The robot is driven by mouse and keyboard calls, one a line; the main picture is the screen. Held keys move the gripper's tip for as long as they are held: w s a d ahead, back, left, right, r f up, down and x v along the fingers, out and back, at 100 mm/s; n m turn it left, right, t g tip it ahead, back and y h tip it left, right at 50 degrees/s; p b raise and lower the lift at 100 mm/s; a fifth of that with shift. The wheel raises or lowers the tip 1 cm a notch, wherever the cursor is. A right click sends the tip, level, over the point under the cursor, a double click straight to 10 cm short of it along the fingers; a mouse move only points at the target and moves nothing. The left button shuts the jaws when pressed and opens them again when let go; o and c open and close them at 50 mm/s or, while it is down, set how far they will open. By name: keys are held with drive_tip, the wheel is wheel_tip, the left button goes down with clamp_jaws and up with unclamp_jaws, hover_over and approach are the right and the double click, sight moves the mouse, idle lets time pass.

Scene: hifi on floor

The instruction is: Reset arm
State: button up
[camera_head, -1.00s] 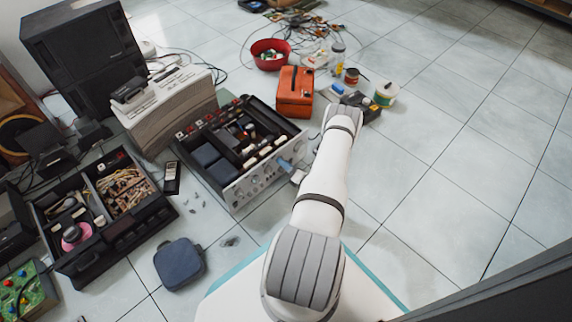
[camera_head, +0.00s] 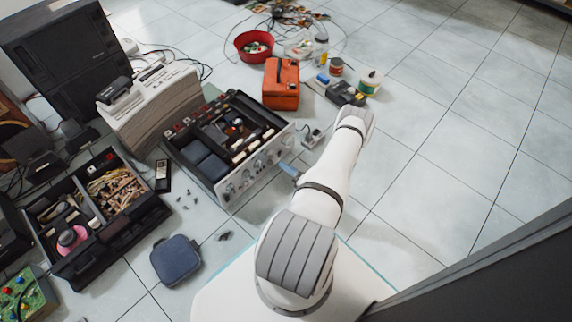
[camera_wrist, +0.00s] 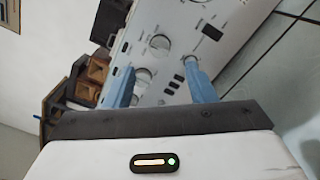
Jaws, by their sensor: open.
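In the wrist view my gripper (camera_wrist: 165,88) has its two blue fingers spread apart with nothing between them. Beyond them is the silver front panel of a hi-fi unit (camera_wrist: 215,50), with knobs and small dark buttons. I cannot tell whether a finger touches the panel. In the head view the hi-fi unit (camera_head: 240,182) stands on the tiled floor, its open top filled with dark parts. My white arm reaches up the picture to the right of it. One blue fingertip shows by the panel, and the rest of the gripper is hidden behind the arm.
An orange box (camera_head: 281,84), a red bowl (camera_head: 253,45) and a dark device (camera_head: 346,93) lie behind the unit. A black toolbox (camera_head: 98,215) and a blue pouch (camera_head: 177,260) are at left. The floor at right is clear, with a dark edge at lower right.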

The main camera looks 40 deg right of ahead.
idle(0.4)
